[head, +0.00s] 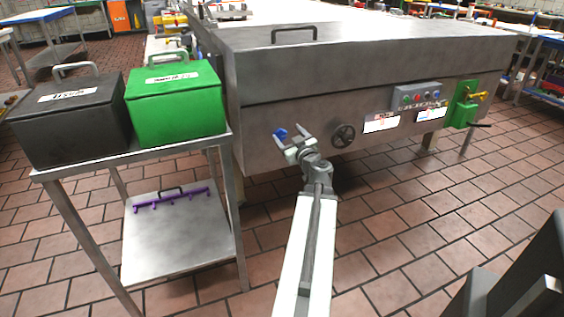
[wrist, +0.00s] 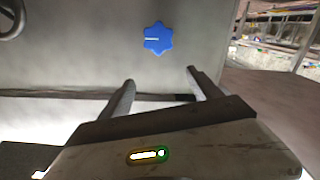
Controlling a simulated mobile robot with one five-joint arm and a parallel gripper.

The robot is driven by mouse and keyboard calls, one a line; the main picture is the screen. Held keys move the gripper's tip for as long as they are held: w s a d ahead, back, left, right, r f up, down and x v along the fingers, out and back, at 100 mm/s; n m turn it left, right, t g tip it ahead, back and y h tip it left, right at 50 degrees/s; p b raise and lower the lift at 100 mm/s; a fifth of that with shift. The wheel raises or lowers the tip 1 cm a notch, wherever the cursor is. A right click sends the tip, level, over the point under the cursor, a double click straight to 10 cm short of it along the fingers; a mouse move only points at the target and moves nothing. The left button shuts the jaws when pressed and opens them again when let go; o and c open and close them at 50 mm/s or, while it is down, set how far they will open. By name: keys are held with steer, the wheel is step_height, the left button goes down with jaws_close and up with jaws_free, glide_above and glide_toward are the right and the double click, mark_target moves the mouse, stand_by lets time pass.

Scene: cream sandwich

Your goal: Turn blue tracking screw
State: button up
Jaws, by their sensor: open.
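The blue tracking screw (head: 280,133) is a small lobed knob on the front panel of the steel machine (head: 262,150), towards its lower left. In the wrist view the blue screw (wrist: 158,38) shows a short white mark left of its middle. My gripper (head: 293,133) is in front of the panel by the screw. In the wrist view my gripper (wrist: 160,76) has its two fingers apart with nothing between them. The screw shows beyond the fingertips, apart from both in that view. The exact gap in depth is hard to tell.
A dark handwheel (head: 343,135) is right of the screw. Further right are a button panel (head: 417,96) and a green bracket (head: 464,103). A steel cart (head: 140,148) with a black box (head: 68,122) and a green box (head: 176,97) stands close on the left.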

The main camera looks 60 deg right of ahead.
steer(key=b, duration=0.3)
glide_toward(280, 137)
steer(key=w, duration=0.1)
steer(key=shift+d+p, duration=0.3)
steer(key=shift+d, duration=0.2)
steer(key=shift+w+d+r, duration=0.1)
steer(key=x, duration=0.7)
steer(key=shift+w+d, duration=0.2)
steer(key=shift+w, duration=0.05)
steer(key=shift+a, duration=0.1)
steer(key=c, duration=1.4)
